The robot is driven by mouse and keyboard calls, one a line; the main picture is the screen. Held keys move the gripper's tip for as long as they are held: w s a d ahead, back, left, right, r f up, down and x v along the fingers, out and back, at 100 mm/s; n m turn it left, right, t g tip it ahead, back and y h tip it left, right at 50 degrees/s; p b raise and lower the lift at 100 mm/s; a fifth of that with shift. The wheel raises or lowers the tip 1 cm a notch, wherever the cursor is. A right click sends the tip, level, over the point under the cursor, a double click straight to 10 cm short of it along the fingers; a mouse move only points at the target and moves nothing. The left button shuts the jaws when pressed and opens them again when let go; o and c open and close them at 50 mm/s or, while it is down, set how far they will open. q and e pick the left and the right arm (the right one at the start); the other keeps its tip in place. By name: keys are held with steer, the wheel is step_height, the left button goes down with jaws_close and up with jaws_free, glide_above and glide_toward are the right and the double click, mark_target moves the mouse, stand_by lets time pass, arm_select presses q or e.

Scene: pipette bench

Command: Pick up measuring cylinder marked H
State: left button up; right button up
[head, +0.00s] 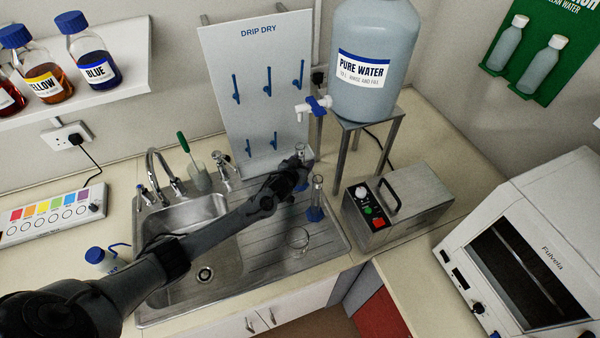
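My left arm reaches in from the lower left across the sink in the head view. Its gripper (301,165) is at the foot of the drip-dry board, over the back of the draining area. A clear measuring cylinder (300,148) shows right at the gripper and is partly hidden by it. I cannot tell whether the fingers are closed on it. A second clear cylinder (317,190) with a blue base stands upright on the drainer, just right of and nearer than the gripper. No letter H can be read on either cylinder. My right gripper is out of view.
A round glass vessel (298,239) sits on the drainer. The metal stand (345,126) under the pure water tank (368,60) and a metal box unit (398,205) stand to the right. The drip-dry board (255,70) with blue pegs rises behind. The sink basin (203,250) is at left.

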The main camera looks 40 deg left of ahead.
arm_select(q)
jaws_close()
steer(key=shift+r, duration=0.25)
